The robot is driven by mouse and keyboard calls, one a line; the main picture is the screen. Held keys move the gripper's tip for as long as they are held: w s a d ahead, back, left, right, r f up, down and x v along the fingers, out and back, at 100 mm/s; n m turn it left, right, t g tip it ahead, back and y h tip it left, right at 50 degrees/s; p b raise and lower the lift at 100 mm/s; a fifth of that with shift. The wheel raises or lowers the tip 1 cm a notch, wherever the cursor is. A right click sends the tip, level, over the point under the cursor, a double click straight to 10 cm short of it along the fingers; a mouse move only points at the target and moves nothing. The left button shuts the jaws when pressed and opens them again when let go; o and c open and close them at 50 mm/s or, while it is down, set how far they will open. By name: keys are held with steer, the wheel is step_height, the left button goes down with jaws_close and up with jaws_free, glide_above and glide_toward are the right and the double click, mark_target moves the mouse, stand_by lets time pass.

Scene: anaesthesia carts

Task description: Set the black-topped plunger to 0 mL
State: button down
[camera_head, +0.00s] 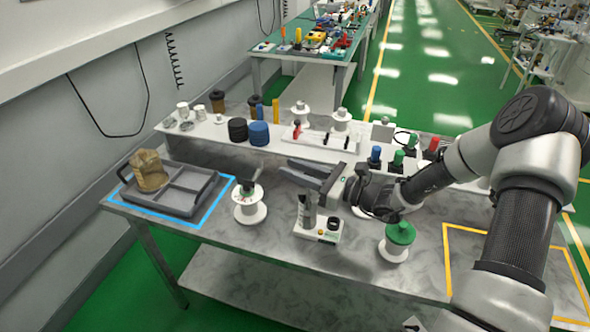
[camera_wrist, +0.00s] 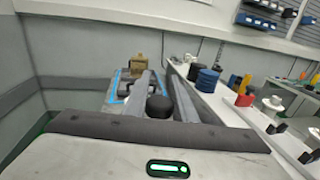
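My gripper (camera_head: 305,175) reaches left over the bench, its two long fingers apart. In the wrist view a round black top (camera_wrist: 158,105) shows between the fingers; I cannot tell whether they touch it. Below the fingers in the head view stands an upright grey cylinder (camera_head: 307,214) on a small white base (camera_head: 318,232) with a black knob. The top of this cylinder is partly hidden by my gripper, so I cannot tell for sure that it carries the black top. No volume marks are readable.
A grey divided tray (camera_head: 180,208) holding a brown bag (camera_head: 149,171) lies at the left inside blue tape. A white spool (camera_head: 250,212) stands left of the base, a green-topped spool (camera_head: 397,240) right. A raised shelf behind holds black and blue rolls (camera_head: 258,133).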

steer(key=shift+s+f+b, duration=0.1)
steer(key=shift+f+b, duration=1.2)
steer(key=shift+f, duration=1)
steer(key=c, duration=1.5)
jaws_free()
steer(key=shift+o, duration=0.2)
steer(key=v, duration=1.7)
steer(key=shift+d+b, duration=0.2)
steer(key=shift+b, duration=0.15)
steer(key=shift+r, duration=0.1)
